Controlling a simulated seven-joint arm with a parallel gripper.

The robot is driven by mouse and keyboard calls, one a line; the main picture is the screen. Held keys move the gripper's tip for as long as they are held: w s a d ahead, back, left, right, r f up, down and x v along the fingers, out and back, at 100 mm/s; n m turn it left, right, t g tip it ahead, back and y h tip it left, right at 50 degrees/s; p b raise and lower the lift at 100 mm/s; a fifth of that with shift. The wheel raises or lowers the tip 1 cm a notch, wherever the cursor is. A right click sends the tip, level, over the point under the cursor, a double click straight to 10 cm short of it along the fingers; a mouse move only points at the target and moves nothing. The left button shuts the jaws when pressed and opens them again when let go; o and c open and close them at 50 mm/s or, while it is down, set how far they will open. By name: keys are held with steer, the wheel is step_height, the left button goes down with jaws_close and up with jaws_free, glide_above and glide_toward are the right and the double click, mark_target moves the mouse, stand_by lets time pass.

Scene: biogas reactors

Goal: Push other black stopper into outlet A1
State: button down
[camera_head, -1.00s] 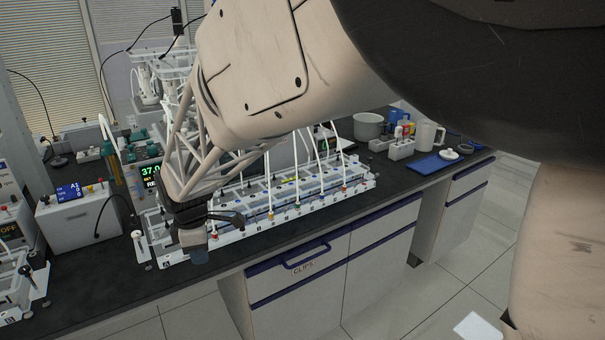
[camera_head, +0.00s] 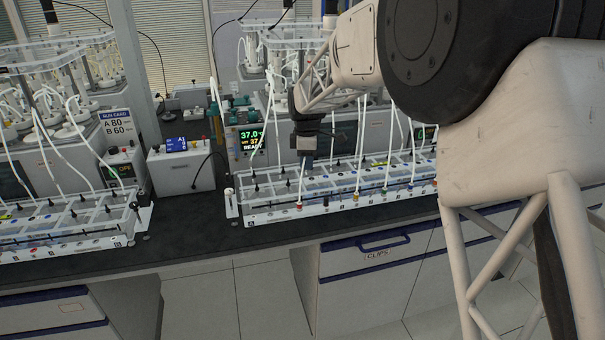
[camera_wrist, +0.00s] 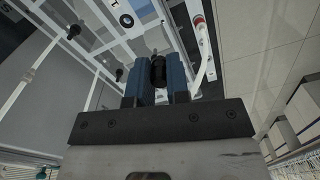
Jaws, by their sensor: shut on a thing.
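My gripper (camera_head: 307,157) is above the front left part of the right-hand rack (camera_head: 345,203). In the wrist view its two blue fingers (camera_wrist: 161,82) are shut on a small black stopper (camera_wrist: 158,70). The stopper is too small to make out in the head view. The rack's white front rail carries several coloured ports, among them a red one (camera_head: 299,206) with a white tube. I cannot read which port is outlet A1.
A second rack (camera_head: 60,240) stands at the left. A grey box with a blue display (camera_head: 178,145) and a controller reading 37.0 (camera_head: 250,140) stand behind. White tubes rise around my gripper. The dark bench front (camera_head: 190,237) between the racks is clear.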

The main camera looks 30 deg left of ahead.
glide_toward(312, 182)
steer(key=shift+w+a, duration=0.35)
steer(key=shift+w, duration=0.15)
steer(key=shift+f, duration=0.15)
steer(key=shift+f, duration=2.4)
steer(key=shift+f, duration=1)
stand_by(1.8)
steer(key=c, duration=1)
jaws_free()
steer(key=shift+r, duration=0.1)
steer(key=shift+r, duration=3.85)
